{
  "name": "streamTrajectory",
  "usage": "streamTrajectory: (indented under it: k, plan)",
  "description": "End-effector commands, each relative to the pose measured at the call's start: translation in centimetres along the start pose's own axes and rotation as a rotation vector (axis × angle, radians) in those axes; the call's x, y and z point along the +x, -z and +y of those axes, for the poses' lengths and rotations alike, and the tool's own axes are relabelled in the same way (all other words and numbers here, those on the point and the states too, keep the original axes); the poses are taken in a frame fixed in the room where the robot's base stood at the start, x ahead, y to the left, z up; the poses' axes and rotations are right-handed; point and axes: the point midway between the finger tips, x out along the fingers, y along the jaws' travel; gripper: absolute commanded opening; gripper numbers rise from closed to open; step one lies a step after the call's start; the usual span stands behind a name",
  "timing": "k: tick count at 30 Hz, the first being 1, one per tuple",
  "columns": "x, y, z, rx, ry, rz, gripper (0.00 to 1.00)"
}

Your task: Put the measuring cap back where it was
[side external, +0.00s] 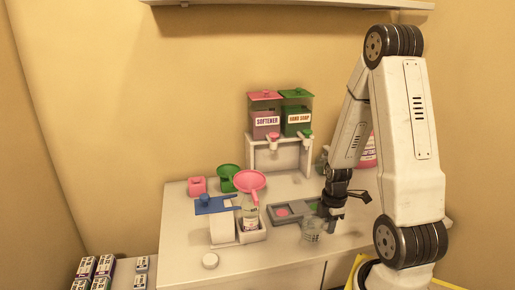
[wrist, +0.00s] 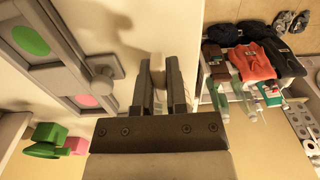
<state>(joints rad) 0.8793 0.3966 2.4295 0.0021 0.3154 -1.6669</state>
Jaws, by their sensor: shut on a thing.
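My gripper (side external: 334,222) points down over the right part of the white counter, just right of the grey two-slot tray (side external: 272,215). Its fingers (wrist: 161,85) are shut on a small pale piece (wrist: 157,70), which looks like part of the measuring cap. In the side view a clear cup-shaped measuring cap (side external: 312,230) shows at the fingertips, low near the counter; whether it touches the counter I cannot tell. The tray has a pink disc (side external: 283,212) and a green disc; in the wrist view the tray lies left, with its green disc (wrist: 31,40) and pink disc (wrist: 86,100).
A stand with a softener dispenser (side external: 265,121) and a hand soap dispenser (side external: 297,120) is at the back. A pink funnel (side external: 250,180) sits on a bottle (side external: 250,215) left of the tray. The front middle counter is clear.

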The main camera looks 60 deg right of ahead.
Motion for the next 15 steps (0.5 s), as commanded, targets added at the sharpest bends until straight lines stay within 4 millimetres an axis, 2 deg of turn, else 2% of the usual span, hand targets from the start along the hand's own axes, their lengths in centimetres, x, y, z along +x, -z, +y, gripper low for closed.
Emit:
streamTrajectory:
  k: [7, 15]
  plan:
    - [2.1, 0.0, 0.0, 0.0, 0.003, 0.0, 0.0]
    - [2.6, 0.0, 0.0, 0.0, 0.0, -0.001, 0.0]
